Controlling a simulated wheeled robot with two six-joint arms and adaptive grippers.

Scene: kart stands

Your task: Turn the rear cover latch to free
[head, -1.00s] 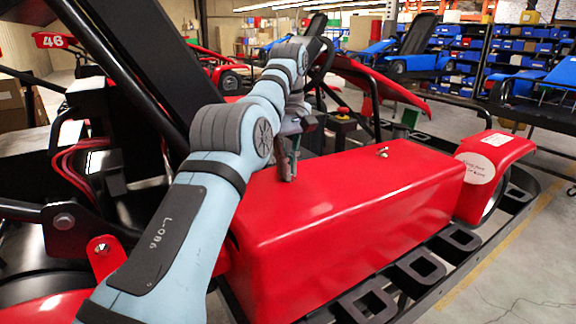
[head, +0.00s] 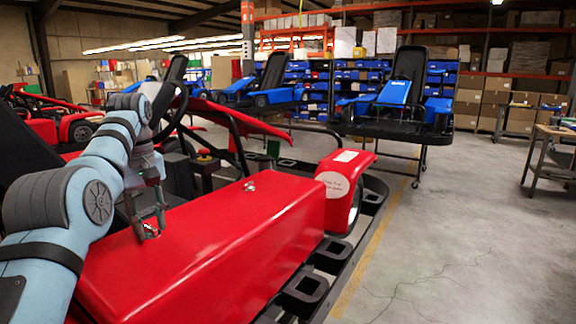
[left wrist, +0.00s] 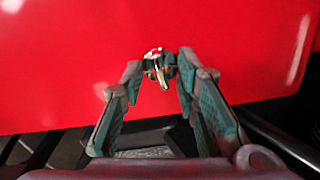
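The red cover (head: 215,235) of the kart lies along the side, with a small metal latch (head: 150,230) at its nearer end and a second latch (head: 249,186) toward its far end. My left gripper (head: 147,228) points down at the nearer latch. In the left wrist view, that latch (left wrist: 158,66) sits between the tips of my left gripper (left wrist: 161,62). The fingers are apart, with gaps visible on both sides. A light-coloured tab on the latch points roughly toward the gripper. My right gripper is out of view.
The steering wheel (head: 172,108) and a black frame bar stand beyond my left arm. A red wheel guard (head: 345,168) is past the cover's far end. A black side bumper (head: 303,292) runs along the cover.

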